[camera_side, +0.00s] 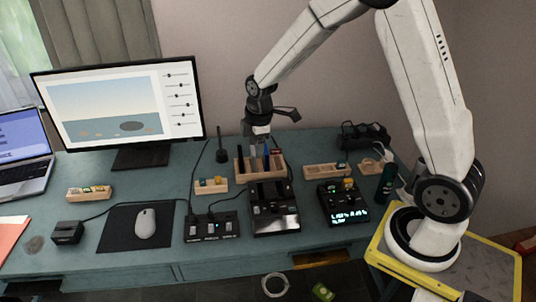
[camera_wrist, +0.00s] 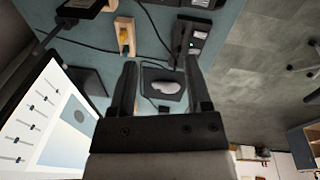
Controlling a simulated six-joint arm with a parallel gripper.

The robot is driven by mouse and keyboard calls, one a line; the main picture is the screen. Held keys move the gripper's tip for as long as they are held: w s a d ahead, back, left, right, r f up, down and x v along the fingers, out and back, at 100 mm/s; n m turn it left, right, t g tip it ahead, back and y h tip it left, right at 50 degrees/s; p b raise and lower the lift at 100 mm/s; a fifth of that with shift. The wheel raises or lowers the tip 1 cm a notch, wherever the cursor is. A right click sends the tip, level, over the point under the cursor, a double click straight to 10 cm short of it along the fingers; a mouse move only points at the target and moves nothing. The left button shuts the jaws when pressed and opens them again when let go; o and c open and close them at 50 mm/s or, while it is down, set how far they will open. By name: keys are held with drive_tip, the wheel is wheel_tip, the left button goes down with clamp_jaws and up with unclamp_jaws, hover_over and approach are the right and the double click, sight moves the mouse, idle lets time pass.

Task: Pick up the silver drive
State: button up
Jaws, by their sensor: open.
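My gripper (camera_side: 258,148) hangs pointing down over the wooden rack (camera_side: 246,179) at the back of the desk. Several thin upright pieces stand in or just above this rack, among them a dark one and a blue one (camera_side: 267,160). I cannot tell a silver drive apart from my finger tips there. In the wrist view my gripper (camera_wrist: 163,75) has its two dark fingers wide apart. Nothing is held between them; a grey mouse (camera_wrist: 166,87) on a dark mat shows far behind the gap.
A black dock (camera_side: 275,212) with two upright slots stands in front of the rack. Left of it is a switch box (camera_side: 211,228); right is a box with a lit display (camera_side: 343,204). Small wooden trays (camera_side: 211,186) and (camera_side: 326,170) flank the rack. A monitor (camera_side: 120,100) stands left.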

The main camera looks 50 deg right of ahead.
drive_tip(key=w+d+f+n, duration=0.4)
drive_tip(key=w+d+n, duration=0.2)
drive_tip(key=w+n, duration=0.15)
drive_tip(key=n+g, duration=0.2)
drive_tip(key=n, duration=0.5)
hover_over(253, 149)
drive_tip(key=f, duration=0.3)
drive_tip(key=a+f, duration=0.1)
drive_tip(key=f, duration=0.1)
drive_tip(key=shift+s+f, duration=0.1)
drive_tip(key=shift+s, duration=0.15)
drive_tip(key=shift+w+d+f+n, duration=0.2)
drive_tip(key=shift+d+f+n, duration=0.25)
drive_tip(key=shift+d+n, duration=0.1)
drive_tip(key=shift+f, duration=1.25)
drive_tip(key=shift+f, duration=0.1)
drive_tip(key=shift+a+f, duration=0.15)
drive_tip(key=shift+f, duration=2.35)
clamp_jaws()
